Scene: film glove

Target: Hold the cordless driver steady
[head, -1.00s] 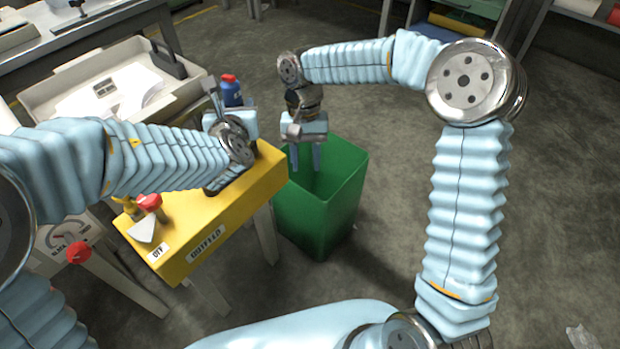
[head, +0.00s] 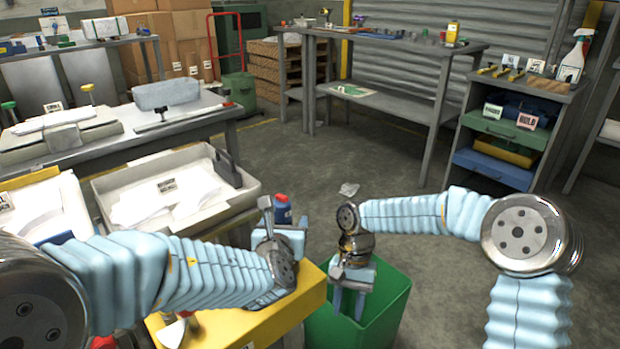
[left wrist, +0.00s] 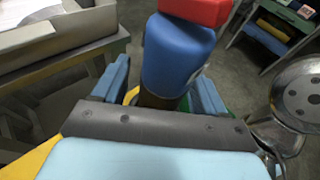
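The cordless driver (left wrist: 180,55), a blue body with a red top and a dark lower part, stands upright in the left wrist view. In the head view its blue and red upper part (head: 283,209) shows behind my left gripper (head: 278,238), above the yellow outfeed stand (head: 290,312). The exact contact is hidden. My right gripper (head: 349,304) points down over the green bin (head: 388,300), fingers apart and empty.
A pale tray (head: 105,190) with white items stands left of the driver. A grey bench (head: 215,112) is behind it. A shelf unit (head: 535,95) with drawers stands at the right, and a workbench (head: 400,42) at the back.

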